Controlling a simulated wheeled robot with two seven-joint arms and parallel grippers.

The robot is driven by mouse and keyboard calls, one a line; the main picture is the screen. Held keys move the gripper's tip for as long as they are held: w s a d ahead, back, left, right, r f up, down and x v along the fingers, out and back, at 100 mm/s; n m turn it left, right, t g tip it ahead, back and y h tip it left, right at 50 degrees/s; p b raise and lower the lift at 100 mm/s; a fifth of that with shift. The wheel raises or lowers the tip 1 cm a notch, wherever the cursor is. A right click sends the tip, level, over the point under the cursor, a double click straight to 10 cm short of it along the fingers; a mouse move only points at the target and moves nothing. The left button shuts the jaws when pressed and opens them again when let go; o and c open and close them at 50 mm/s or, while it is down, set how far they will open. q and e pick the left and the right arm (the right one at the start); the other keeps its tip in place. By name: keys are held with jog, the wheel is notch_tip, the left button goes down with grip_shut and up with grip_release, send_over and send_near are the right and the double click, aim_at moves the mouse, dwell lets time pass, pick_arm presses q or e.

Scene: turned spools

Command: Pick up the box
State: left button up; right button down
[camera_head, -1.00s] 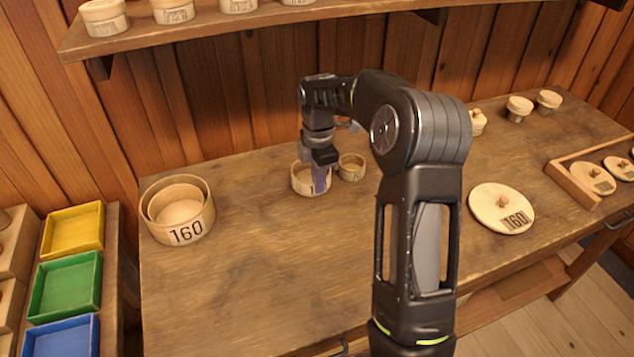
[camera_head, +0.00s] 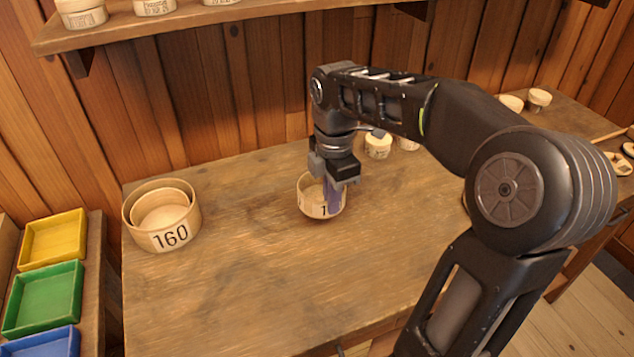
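A small round pale-wood box (camera_head: 309,203), open at the top, is at the middle of the workbench. The start of a black number shows on its front wall; a finger covers the rest. My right gripper (camera_head: 333,192) points down at the right part of its rim. One purple finger lies over the outside of the front wall, and the gripper looks shut on that wall. The box looks slightly tilted; I cannot tell whether its base touches the bench. My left gripper is not in view.
A larger nested round box (camera_head: 170,238) marked 160 stands at the bench's left. Yellow (camera_head: 53,238), green (camera_head: 42,299) and blue (camera_head: 50,345) trays lie farther left. Small lidded boxes (camera_head: 378,146) stand at the back. A shelf (camera_head: 200,22) hangs above. The front middle bench is clear.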

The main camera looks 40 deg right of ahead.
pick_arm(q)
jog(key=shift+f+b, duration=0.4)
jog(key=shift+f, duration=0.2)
pick_arm(e)
jog(key=s+a, duration=0.2)
jog(key=s, duration=0.4)
jog(key=shift+s, duration=0.2)
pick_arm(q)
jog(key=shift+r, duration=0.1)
